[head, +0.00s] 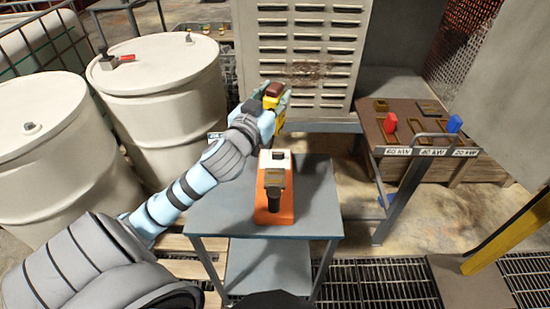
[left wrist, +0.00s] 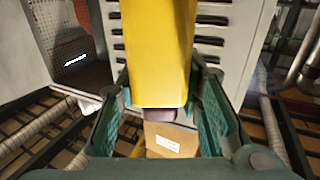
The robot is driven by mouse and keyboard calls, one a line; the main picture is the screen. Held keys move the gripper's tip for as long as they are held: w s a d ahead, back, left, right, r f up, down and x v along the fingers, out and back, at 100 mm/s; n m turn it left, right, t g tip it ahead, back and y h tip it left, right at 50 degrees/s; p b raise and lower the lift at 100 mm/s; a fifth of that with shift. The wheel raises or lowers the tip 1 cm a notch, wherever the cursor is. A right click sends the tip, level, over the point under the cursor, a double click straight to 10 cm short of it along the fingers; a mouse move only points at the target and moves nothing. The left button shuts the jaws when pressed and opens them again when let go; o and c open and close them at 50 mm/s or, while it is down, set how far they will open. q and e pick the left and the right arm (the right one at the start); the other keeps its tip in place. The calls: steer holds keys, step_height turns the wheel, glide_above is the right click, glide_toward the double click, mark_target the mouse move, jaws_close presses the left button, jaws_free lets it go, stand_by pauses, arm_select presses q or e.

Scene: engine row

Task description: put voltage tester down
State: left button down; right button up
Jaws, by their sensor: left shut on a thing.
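The voltage tester (head: 271,101), yellow with a dark red end, is in my left gripper (head: 266,112) in the head view. The gripper is shut on it and holds it up beyond the back edge of the small grey table (head: 225,205), in front of the louvred cabinet. In the left wrist view the tester's yellow body (left wrist: 158,55) fills the middle, between the green fingers of the left gripper (left wrist: 159,98). The fingers hide part of it. My right gripper is not in view.
An orange and white device (head: 277,212) with a black handle stands on the small table; bare tabletop lies on both sides. White drums (head: 160,65) stand at the left. A louvred cabinet (head: 300,40) stands behind. A labelled rack (head: 405,120) with red and blue pieces is at the right.

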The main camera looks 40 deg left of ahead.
arm_select(q)
step_height(320, 180, down, 19)
steer(key=b, duration=0.5)
steer(key=shift+d+r, duration=0.1)
steer(key=shift+r, duration=0.1)
steer(key=c, duration=1.6)
jaws_free()
steer(key=o, duration=0.5)
steer(key=b+v, duration=0.2)
steer(key=v, duration=1)
